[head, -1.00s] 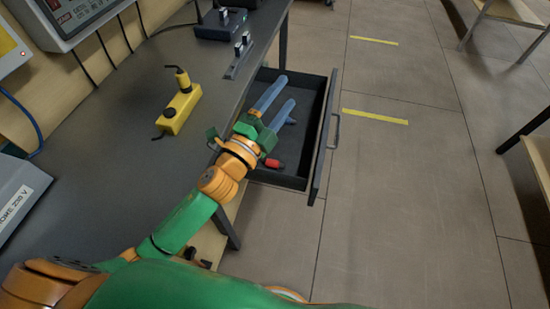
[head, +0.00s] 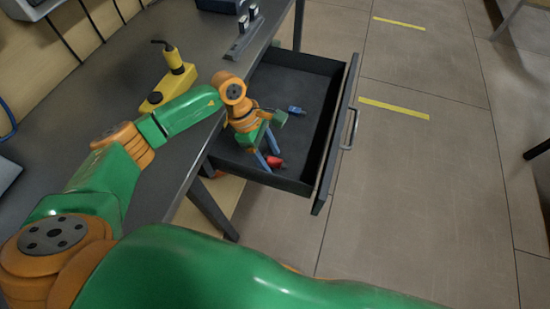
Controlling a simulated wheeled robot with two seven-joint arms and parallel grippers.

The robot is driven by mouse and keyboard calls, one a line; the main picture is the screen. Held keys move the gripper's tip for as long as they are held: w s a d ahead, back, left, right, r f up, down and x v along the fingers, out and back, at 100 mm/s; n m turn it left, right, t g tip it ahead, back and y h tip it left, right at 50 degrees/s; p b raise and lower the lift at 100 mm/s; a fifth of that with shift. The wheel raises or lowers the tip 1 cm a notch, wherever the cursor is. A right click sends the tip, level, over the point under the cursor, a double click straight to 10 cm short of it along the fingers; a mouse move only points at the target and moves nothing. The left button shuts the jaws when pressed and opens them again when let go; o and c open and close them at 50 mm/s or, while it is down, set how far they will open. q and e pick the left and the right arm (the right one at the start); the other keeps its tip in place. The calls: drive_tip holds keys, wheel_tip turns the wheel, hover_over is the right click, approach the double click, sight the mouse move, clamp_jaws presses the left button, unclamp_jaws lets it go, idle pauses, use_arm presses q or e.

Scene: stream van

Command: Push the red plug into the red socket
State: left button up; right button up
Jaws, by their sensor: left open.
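The red plug (head: 275,162) lies on the floor of the open drawer, near its front left corner. My left gripper (head: 268,159) points down into the drawer with blue fingers parted. Its fingertips are right at the red plug, and one finger partly overlaps it in the view. I cannot tell whether they touch it. No red socket can be made out. My right gripper is not in view.
The open drawer (head: 332,140) juts out from the dark bench (head: 115,105), with walls around the gripper. A small blue plug (head: 296,110) lies in it. A yellow box (head: 168,88) with a cable stands on the bench.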

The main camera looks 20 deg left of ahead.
use_arm(q)
clamp_jaws()
idle(0.3)
